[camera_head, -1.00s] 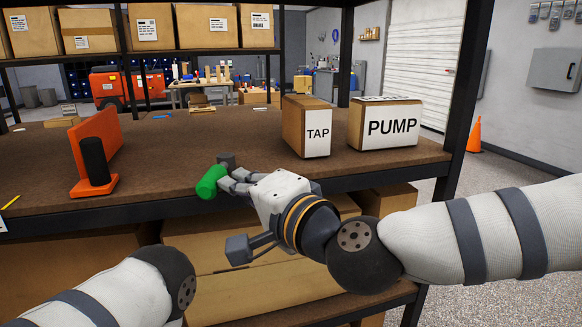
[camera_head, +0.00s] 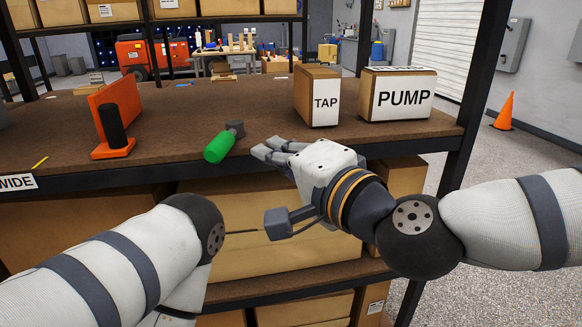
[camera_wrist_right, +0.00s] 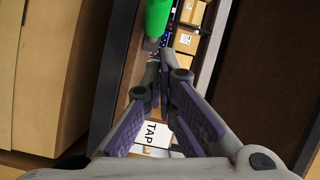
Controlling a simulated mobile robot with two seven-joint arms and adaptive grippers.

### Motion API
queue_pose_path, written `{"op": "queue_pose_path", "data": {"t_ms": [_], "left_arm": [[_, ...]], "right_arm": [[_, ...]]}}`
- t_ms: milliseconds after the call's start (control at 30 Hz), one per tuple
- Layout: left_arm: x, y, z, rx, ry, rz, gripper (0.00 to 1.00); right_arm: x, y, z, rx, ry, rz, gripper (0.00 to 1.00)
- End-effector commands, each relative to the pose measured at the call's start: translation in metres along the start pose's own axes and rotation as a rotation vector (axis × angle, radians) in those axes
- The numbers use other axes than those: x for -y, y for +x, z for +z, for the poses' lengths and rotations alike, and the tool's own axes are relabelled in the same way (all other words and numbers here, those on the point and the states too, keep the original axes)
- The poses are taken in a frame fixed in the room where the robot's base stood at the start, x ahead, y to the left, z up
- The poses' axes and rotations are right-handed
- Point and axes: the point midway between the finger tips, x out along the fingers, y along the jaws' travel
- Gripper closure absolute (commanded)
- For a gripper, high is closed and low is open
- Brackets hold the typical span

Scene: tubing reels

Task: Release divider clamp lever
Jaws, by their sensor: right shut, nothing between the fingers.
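A green handle (camera_head: 219,147) with a dark grey end piece (camera_head: 235,128) is at the front of the brown shelf top. It seems to be the clamp lever, pointing toward the front left. The green handle also shows at the top of the right wrist view (camera_wrist_right: 158,15). An orange divider (camera_head: 117,103) with a black post (camera_head: 112,125) stands upright to the left. My right gripper (camera_head: 268,149) is just right of the green handle, apart from it, with its fingers shut and empty. My left arm enters at lower left; its gripper is out of view.
Cartons marked TAP (camera_head: 318,96) and PUMP (camera_head: 398,94) stand on the shelf top behind the right gripper. A black shelf upright (camera_head: 475,100) rises on the right. Cartons (camera_head: 285,235) fill the level below. The shelf top is clear between divider and handle.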

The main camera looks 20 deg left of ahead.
Motion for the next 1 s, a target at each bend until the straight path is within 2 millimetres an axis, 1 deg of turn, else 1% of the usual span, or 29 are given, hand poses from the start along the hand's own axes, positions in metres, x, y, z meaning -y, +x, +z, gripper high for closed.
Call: {"op": "queue_pose_path", "data": {"t_ms": [33, 100, 200, 300, 467, 867, 933, 967, 1000], "left_arm": [[0.001, -0.003, -0.001, -0.008, -0.002, -0.001, 0.60], [0.001, -0.005, -0.002, -0.013, -0.003, -0.001, 0.60], [0.001, -0.007, -0.003, -0.018, -0.003, -0.001, 0.60], [0.001, -0.008, -0.004, -0.022, -0.002, 0.000, 0.60], [0.001, -0.009, -0.004, -0.023, -0.002, 0.000, 0.60], [0.001, -0.008, -0.004, -0.022, -0.003, 0.000, 0.60], [0.001, -0.009, -0.004, -0.023, -0.003, 0.000, 0.60], [0.001, -0.009, -0.005, -0.024, -0.003, 0.000, 0.60], [0.001, -0.009, -0.005, -0.026, -0.003, 0.000, 0.60]], "right_arm": [[0.005, -0.011, 0.007, 0.004, -0.005, -0.003, 1.00], [0.007, -0.025, 0.014, 0.003, -0.004, -0.002, 1.00], [0.008, -0.041, 0.021, 0.000, -0.003, -0.002, 1.00], [0.009, -0.051, 0.027, -0.001, -0.003, -0.001, 1.00], [0.009, -0.058, 0.030, -0.003, -0.001, -0.001, 1.00], [0.008, -0.058, 0.030, -0.003, 0.000, 0.000, 1.00], [-0.002, -0.058, 0.033, 0.004, -0.002, 0.023, 1.00], [-0.014, -0.059, 0.036, 0.012, -0.003, 0.047, 1.00], [-0.036, -0.062, 0.042, 0.027, -0.007, 0.095, 1.00]]}}
